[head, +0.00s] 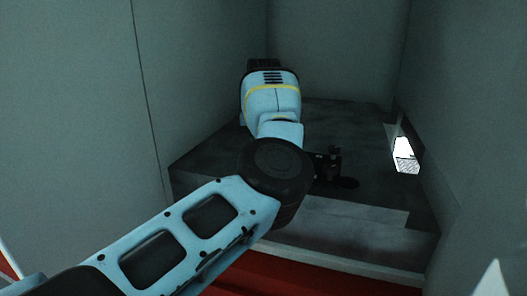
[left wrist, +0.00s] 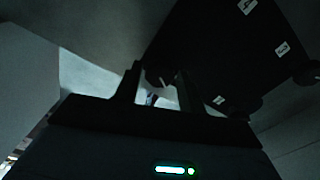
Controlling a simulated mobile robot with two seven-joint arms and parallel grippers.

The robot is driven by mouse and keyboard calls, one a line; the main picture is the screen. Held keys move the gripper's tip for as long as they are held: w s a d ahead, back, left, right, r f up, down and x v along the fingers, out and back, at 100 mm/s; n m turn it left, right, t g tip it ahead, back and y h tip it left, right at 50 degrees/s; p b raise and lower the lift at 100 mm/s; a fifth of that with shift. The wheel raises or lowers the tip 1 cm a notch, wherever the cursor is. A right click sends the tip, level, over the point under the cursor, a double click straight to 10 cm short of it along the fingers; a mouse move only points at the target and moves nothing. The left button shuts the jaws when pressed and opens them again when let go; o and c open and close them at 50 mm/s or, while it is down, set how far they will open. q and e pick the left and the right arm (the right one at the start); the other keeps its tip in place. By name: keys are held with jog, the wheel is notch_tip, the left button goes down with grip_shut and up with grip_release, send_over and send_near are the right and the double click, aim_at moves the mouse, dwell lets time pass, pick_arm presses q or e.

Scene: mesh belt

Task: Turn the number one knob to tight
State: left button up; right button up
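A dark control panel (left wrist: 225,50) with small white labels fills the upper right of the left wrist view, seen at a slant. Black round knobs sit on it: one (left wrist: 160,77) with a pale mark lies between or just beyond my left fingertips, another (left wrist: 236,108) is lower right, and one (left wrist: 306,72) is at the right edge. I cannot read which is number one. My left gripper (left wrist: 160,75) has its fingers apart on either side of the first knob; contact cannot be told. My right gripper is in neither view.
Grey walls (head: 200,60) close in on both sides in the head view. A dark grey block-like surface (head: 365,140) lies behind my arm, with a bright opening (head: 405,153) at its right. Red floor (head: 300,272) shows below.

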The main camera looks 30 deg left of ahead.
pick_arm(q)
jog(key=shift+o, duration=1.3)
notch_tip(320, 180, up, 7)
jog(key=shift+f+b, duration=0.2)
jog(key=shift+b, duration=0.3)
jog(key=shift+r, duration=0.6)
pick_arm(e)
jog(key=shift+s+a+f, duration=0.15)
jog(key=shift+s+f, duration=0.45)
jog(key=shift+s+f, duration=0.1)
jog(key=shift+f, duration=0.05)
pick_arm(q)
jog(key=shift+f, duration=0.1)
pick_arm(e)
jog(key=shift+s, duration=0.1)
